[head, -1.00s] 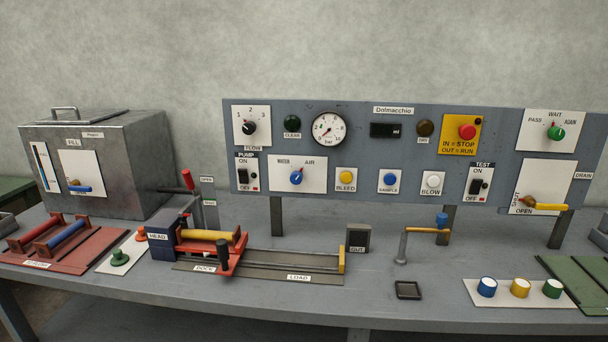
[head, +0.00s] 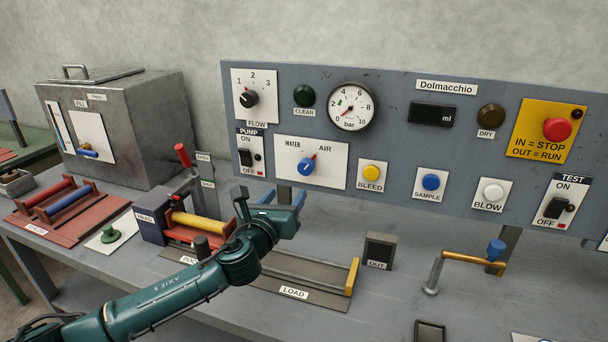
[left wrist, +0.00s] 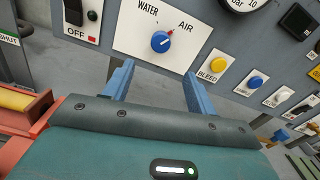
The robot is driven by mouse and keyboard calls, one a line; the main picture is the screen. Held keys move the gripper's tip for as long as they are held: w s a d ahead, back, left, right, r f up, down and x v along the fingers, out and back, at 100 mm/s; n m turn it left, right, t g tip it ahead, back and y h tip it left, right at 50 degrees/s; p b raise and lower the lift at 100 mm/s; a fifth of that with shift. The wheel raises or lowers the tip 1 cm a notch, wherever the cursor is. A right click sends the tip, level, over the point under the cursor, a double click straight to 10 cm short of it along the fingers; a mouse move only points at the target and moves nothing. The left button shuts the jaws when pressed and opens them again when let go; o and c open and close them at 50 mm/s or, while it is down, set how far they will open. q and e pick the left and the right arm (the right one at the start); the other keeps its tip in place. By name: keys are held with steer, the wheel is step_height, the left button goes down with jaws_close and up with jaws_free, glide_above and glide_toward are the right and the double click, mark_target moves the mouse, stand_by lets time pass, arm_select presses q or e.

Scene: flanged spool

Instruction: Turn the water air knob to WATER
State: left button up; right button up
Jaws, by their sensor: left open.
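The water air knob (head: 307,166) is a blue round knob on a white plate (head: 335,172) marked WATER on the left and AIR on the right. Its red pointer is aimed up and right, at AIR. The knob also shows in the left wrist view (left wrist: 160,42), ahead of the fingers. My left gripper (head: 285,198) is just below the plate in the head view. In the left wrist view its two blue fingers (left wrist: 157,82) stand apart with nothing between them, short of the knob. My right gripper is not in view.
The pump switch (head: 248,160) is left of the plate, and the yellow BLEED button (head: 371,173) is right of it. The flow knob (head: 249,99) and gauge (head: 350,106) are above.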

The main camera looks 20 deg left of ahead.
mark_target(304, 170)
arm_select(q)
steer(key=w, duration=1.2)
steer(key=shift+w+d, duration=0.25)
steer(key=shift+c, duration=0.4)
steer(key=c, duration=0.9)
